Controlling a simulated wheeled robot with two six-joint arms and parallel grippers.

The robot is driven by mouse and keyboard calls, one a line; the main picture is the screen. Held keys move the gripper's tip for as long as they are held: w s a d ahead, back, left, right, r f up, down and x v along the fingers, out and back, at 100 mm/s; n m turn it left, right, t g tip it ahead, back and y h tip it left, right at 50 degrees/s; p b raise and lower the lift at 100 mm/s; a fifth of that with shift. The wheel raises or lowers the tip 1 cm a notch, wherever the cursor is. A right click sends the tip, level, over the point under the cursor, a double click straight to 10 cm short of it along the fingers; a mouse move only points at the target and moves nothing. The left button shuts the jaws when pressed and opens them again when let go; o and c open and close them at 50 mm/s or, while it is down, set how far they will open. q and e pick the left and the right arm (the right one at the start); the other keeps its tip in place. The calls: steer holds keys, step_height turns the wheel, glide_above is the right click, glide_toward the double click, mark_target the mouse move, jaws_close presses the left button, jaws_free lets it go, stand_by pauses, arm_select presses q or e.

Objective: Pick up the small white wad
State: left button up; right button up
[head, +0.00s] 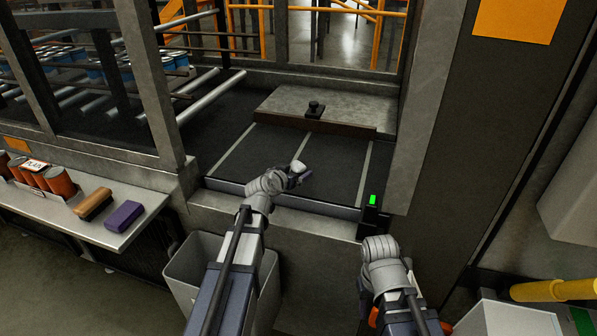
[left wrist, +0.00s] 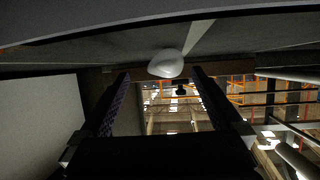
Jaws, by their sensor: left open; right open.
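The small white wad (left wrist: 166,64) shows in the left wrist view, rounded and pale, just beyond and between the fingertips of my left gripper (left wrist: 160,73). The two dark fingers are spread apart with nothing gripped. In the head view my left gripper (head: 299,177) reaches over the front of a dark recessed bed. A pale spot by its tip there may be the wad, partly hidden. My right arm shows at the lower right of the head view, folded, well away from the bed; its jaws are hidden.
The dark bed (head: 330,180) has light strips and a raised front lip. A grey block (head: 350,112) with a black knob (head: 315,109) lies behind. Posts frame the opening. A shelf at left holds a brown block (head: 93,204) and a purple block (head: 124,216). A grey bin (head: 190,265) stands below.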

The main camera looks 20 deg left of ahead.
mark_target(297, 168)
arm_select(q)
steer(key=x, duration=0.1)
steer(key=b+x, duration=0.1)
steer(key=x, duration=0.3)
steer(key=shift+w+a+r+b, duration=0.1)
steer(key=shift+w+a+b, duration=0.05)
steer(key=shift+a+b, duration=0.2)
steer(key=shift+r, duration=0.1)
steer(key=shift+c, duration=0.2)
steer(key=c, duration=1.3)
step_height(297, 168, up, 10)
steer(key=p, duration=1)
